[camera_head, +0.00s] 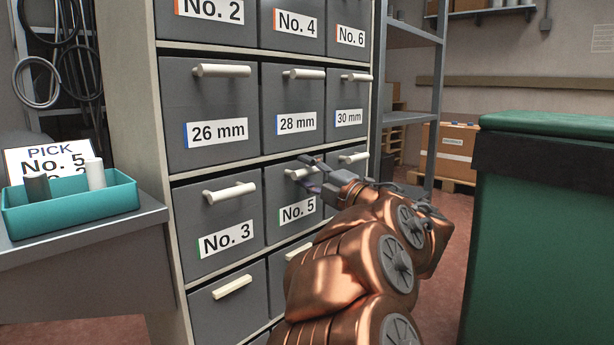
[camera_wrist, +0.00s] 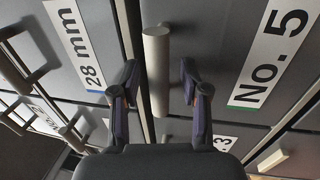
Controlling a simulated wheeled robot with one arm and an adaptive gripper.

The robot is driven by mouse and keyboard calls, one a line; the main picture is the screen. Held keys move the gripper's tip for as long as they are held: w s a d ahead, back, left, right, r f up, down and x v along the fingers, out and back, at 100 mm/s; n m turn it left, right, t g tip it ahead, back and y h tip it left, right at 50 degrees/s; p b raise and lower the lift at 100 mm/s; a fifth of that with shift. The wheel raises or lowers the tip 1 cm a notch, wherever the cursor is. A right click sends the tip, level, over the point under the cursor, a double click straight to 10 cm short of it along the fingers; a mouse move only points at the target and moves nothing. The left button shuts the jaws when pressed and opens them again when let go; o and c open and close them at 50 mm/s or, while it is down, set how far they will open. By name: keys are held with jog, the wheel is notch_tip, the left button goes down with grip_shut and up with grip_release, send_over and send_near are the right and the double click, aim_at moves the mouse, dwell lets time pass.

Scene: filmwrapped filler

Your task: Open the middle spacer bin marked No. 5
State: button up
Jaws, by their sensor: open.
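The No. 5 bin (camera_head: 283,226) is a dark grey drawer front with a white label, in the middle column below the 28 mm bin. It looks flush with its neighbours. Its pale bar handle (camera_head: 297,173) is partly covered by my gripper (camera_head: 309,174) in the head view. In the wrist view the handle (camera_wrist: 157,88) runs between the two spread fingers of my gripper (camera_wrist: 159,72), with the No. 5 label (camera_wrist: 267,60) to the right. The fingers are open, with gaps beside the handle; contact is not visible.
The No. 3 bin (camera_head: 192,258) is left of No. 5, and the 28 mm bin (camera_head: 270,92) is above. A teal tray (camera_head: 70,207) with two cylinders stands on a side table at left. A green container (camera_head: 540,235) stands at right. Red floor shows between.

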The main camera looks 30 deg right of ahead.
grip_shut()
dwell(0.4)
dwell(0.4)
